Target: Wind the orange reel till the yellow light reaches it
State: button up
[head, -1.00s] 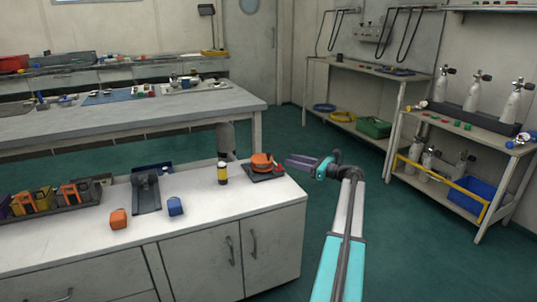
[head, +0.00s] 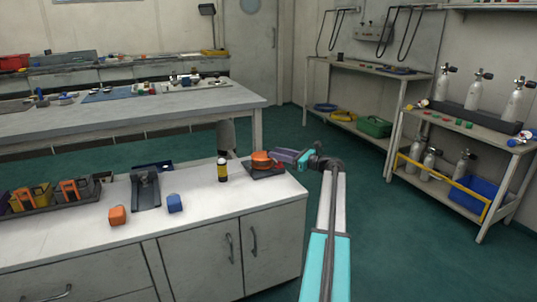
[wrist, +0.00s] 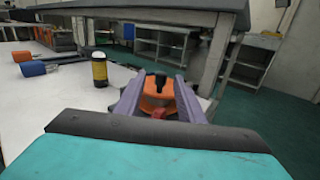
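The orange reel (head: 262,160) sits on a dark base near the right end of the white counter. It also shows in the wrist view (wrist: 160,98), with a dark knob on top and a small red part on its near side. My gripper (head: 279,155) is just right of the reel. In the wrist view its two purple fingers (wrist: 157,82) are apart, with the reel showing between them; I cannot tell whether they touch it. A black cylinder with a yellow band (head: 222,170), perhaps the yellow light, stands upright left of the reel. No line between them is visible.
An orange block (head: 117,215), a blue block (head: 175,203) and a dark stand (head: 145,192) are farther left on the counter. A dark tray (head: 55,203) holds orange and yellow items. A long table (head: 150,110) stands behind.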

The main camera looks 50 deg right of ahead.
aim_at(268, 150)
jog(key=shift+b+x, duration=0.5)
jog(key=shift+x, duration=2.05)
grip_shut()
jog(key=shift+s+a, duration=0.1)
jog(key=shift+a, duration=0.1)
jog(key=shift+d, duration=0.15)
